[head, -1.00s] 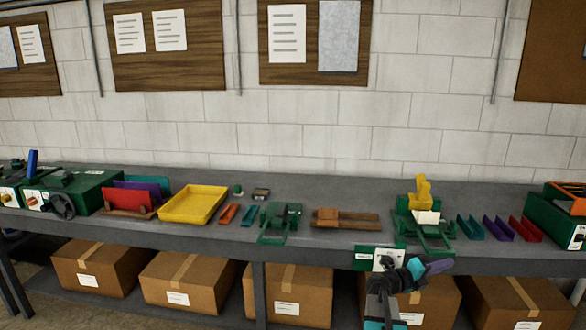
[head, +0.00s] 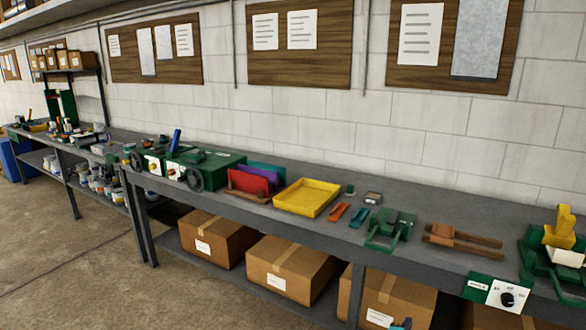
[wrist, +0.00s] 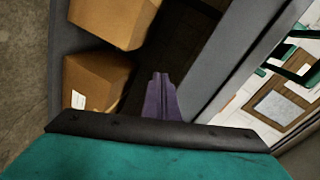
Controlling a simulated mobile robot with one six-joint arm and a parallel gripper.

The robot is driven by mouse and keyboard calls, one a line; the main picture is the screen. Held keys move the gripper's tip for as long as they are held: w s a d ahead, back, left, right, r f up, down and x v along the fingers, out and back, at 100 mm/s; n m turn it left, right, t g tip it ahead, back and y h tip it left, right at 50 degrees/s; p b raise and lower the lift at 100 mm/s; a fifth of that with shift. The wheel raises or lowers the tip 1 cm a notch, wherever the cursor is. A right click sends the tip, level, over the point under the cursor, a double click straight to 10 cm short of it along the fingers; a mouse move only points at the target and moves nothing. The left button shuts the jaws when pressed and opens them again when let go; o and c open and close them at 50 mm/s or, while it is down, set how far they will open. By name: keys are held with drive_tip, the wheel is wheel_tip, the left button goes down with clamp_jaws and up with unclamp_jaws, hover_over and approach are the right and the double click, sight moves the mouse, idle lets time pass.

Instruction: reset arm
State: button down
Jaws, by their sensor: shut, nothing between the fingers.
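My gripper (wrist: 160,82) shows in the wrist view as purple fingers, shut together with nothing between them. They point past the grey bench edge, with cardboard boxes (wrist: 112,20) to the left. In the head view only a small tip of my arm shows at the bottom edge, in front of a box under the bench; the fingers cannot be made out there.
A long grey bench (head: 330,185) runs along the wall. It carries a yellow tray (head: 307,197), green machines (head: 390,228), a brown wooden piece (head: 462,238) and a white switch panel (head: 507,296). Cardboard boxes (head: 290,268) sit below. The floor (head: 100,270) at left is open.

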drive_tip(key=s+a+f+n+g+y, duration=0.2)
drive_tip(key=s+a+f+n+y, duration=0.25)
drive_tip(key=a+f, duration=0.55)
drive_tip(key=s+a+f+n+g+y, duration=0.1)
drive_tip(key=s+a+f+n+y, duration=0.35)
drive_tip(key=a, duration=0.85)
drive_tip(key=s+a+f+n+g+y, duration=0.2)
drive_tip(key=s+a+f+n+g, duration=0.35)
drive_tip(key=s+f, duration=0.5)
drive_tip(key=s+d+n+g+h, duration=0.1)
drive_tip(key=s+d+n+g, duration=0.2)
drive_tip(key=s, duration=2)
drive_tip(key=n+g, duration=0.4)
drive_tip(key=g, duration=0.3)
drive_tip(key=shift+r+h, duration=0.2)
drive_tip(key=shift+h, duration=0.2)
drive_tip(key=shift+d, duration=0.1)
